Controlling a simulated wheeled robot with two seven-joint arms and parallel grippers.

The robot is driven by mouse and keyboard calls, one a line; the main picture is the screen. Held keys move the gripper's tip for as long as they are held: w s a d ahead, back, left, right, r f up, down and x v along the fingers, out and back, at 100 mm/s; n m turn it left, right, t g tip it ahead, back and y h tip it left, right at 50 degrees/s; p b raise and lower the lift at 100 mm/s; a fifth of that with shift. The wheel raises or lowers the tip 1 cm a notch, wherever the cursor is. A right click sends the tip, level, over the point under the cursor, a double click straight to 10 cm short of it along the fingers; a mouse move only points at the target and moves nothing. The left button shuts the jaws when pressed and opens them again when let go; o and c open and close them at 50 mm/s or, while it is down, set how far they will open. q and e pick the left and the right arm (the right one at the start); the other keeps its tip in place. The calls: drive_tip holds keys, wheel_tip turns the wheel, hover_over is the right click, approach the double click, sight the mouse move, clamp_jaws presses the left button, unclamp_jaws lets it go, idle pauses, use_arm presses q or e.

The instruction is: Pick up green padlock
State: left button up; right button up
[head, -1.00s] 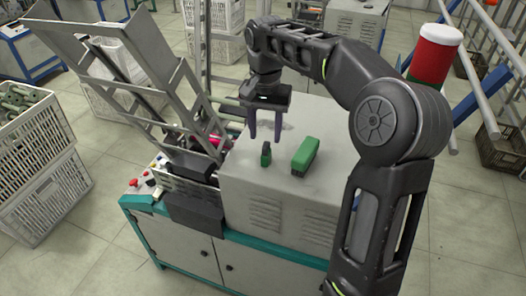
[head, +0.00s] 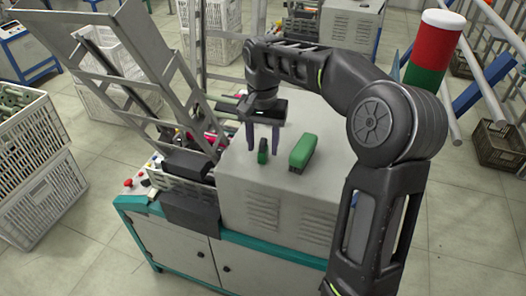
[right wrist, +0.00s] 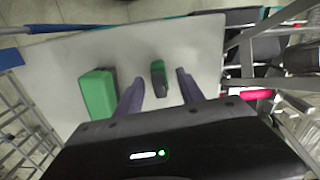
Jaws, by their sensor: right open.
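The small green padlock (head: 263,151) stands on the grey top of the machine (head: 234,188). My right gripper (head: 263,150) is open above and around it, one finger to each side in the head view. In the right wrist view the padlock (right wrist: 159,79) shows between and a little beyond the two purple-grey fingers (right wrist: 158,90), apart from both. I cannot tell how far the fingertips are above the top. My left gripper is not in view.
A larger green block (head: 303,152) lies just right of the padlock, close to the right gripper's finger. A slanted metal frame (head: 150,70) rises on the left. A red and green cylinder (head: 433,50) stands behind my arm.

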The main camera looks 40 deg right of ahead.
drive_tip(key=shift+f, duration=1.2)
drive_tip(key=shift+c, duration=0.3)
clamp_jaws()
